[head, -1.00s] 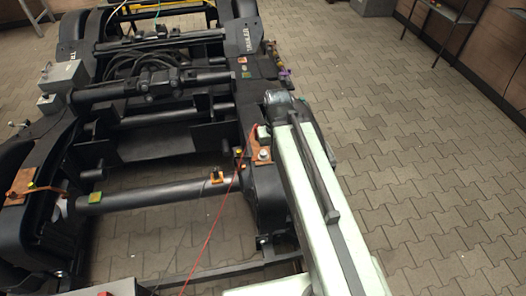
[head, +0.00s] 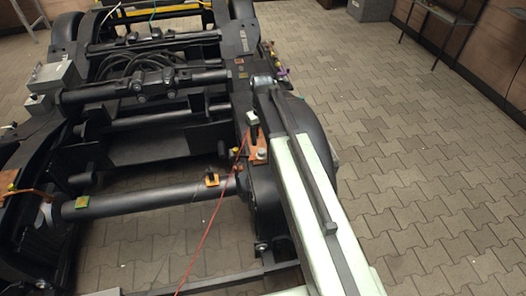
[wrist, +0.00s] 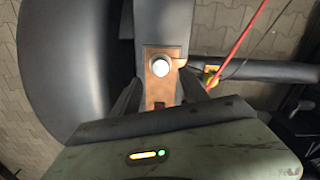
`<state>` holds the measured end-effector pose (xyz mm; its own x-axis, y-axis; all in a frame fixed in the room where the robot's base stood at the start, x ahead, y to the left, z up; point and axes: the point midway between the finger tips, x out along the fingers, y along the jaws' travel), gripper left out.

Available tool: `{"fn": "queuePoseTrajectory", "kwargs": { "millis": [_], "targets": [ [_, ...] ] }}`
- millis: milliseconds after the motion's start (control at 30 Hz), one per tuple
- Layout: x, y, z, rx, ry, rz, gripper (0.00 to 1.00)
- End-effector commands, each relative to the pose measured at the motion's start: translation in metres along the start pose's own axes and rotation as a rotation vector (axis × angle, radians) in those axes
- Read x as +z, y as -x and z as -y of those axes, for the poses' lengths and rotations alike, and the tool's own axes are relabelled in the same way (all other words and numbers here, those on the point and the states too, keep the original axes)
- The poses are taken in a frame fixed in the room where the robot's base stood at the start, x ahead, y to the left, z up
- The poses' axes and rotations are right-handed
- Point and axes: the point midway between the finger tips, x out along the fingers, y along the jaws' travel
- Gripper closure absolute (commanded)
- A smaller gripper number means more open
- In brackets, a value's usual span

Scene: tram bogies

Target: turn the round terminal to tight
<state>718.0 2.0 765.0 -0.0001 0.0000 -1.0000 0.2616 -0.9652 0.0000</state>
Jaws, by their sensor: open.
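The round terminal (wrist: 159,66) is a pale, silvery round head on a copper-coloured plate (wrist: 164,53). In the head view the terminal (head: 261,155) sits on its orange-brown plate at the right side of the bogie. My gripper (wrist: 158,88) is open, with its dark fingers spread to the left and right. The terminal shows just above the gap between the fingertips, and nothing is held. I cannot tell how far below the fingertips it lies. Any tightness mark on the terminal is too small to make out.
A red cable (head: 212,215) runs down close to the plate. A dark cross tube (head: 150,198) carries a small orange bracket (head: 211,179). A rounded black housing (wrist: 65,70) stands left of the plate in the wrist view.

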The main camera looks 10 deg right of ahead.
Motion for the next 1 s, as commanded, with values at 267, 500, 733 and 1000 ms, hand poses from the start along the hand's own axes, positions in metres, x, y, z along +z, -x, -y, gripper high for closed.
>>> {"fn": "queuePoseTrajectory", "kwargs": {
  "millis": [267, 500, 733, 1000],
  "targets": [
    [0.0, -0.054, 0.001, 0.0, 0.0, 0.0, 0.48],
    [0.0, -0.071, 0.001, 0.0, 0.0, 0.0, 0.48],
    [0.0, -0.068, 0.001, 0.0, 0.0, 0.0, 0.56],
    [0.001, -0.068, -0.003, 0.0, 0.0, 0.0, 1.0]
  ]
}}
